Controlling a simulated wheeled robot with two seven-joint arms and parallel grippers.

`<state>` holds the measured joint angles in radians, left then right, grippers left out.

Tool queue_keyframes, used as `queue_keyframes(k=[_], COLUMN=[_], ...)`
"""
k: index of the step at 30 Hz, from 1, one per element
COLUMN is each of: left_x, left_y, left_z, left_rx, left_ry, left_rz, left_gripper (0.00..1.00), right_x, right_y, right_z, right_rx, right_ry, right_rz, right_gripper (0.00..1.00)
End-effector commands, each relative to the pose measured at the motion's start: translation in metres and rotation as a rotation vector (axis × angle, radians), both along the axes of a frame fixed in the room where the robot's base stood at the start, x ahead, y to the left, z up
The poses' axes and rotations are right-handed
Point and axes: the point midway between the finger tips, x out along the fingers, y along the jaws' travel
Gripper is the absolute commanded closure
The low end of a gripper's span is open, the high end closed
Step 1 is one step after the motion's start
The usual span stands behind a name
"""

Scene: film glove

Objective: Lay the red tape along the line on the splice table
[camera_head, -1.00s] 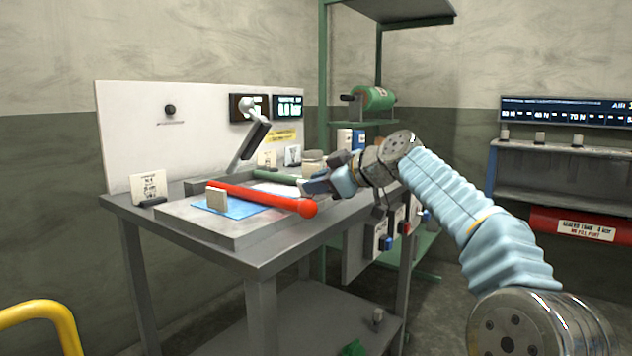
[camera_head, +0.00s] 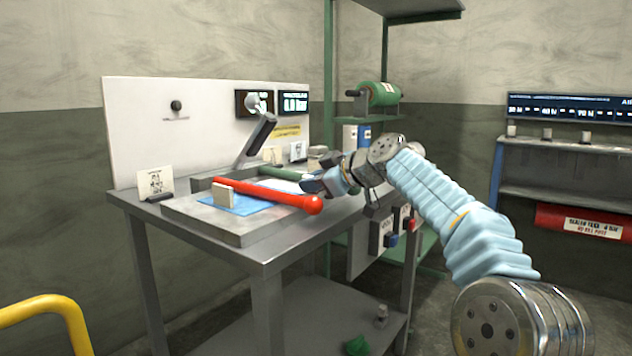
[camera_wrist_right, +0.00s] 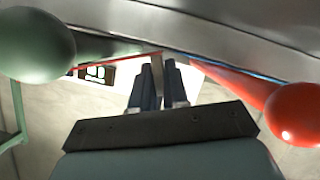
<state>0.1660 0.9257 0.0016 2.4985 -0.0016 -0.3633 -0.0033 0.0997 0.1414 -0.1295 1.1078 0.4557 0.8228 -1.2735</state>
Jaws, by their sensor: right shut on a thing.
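The splice table (camera_head: 266,246) is a grey metal bench with a raised grey plate on top. A blue sheet (camera_head: 250,206) lies on the plate under a red rod with a ball end (camera_head: 272,193); the ball also shows at the right of the right wrist view (camera_wrist_right: 296,114). My right gripper (camera_head: 313,186) is at the table's right side, close to the red ball. In the right wrist view its fingers (camera_wrist_right: 160,78) are closed around a small pale piece (camera_wrist_right: 170,76). A thin red strip (camera_wrist_right: 120,61) runs behind the fingertips; whether this is the tape is unclear. The line is not discernible.
A green rod (camera_head: 282,173) lies behind the red one. A black lever (camera_head: 258,138), a card (camera_head: 155,183) and a back panel (camera_head: 140,125) stand behind. A yellow rail (camera_head: 45,308) is at lower left.

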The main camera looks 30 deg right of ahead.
Motion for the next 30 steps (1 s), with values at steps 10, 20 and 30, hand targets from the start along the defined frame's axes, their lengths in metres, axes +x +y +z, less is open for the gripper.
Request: queue_keyframes(k=[10,20,30], left_x=[-0.002,-0.003,-0.002], left_y=[-0.004,-0.006,-0.006], left_z=[0.015,0.018,0.018], left_rx=[-0.007,-0.009,-0.009], left_ry=[0.003,0.005,0.004], left_rz=[-0.008,-0.011,-0.011], left_gripper=[0.59,0.59,0.59], right_x=[-0.021,-0.09,-0.135], right_y=[0.0,-0.002,-0.003], right_z=[0.056,0.106,0.125], right_rx=[-0.001,-0.001,0.0], right_ry=[-0.004,-0.003,-0.001], right_rz=[-0.001,-0.001,0.0], right_gripper=[1.0,1.0,1.0])
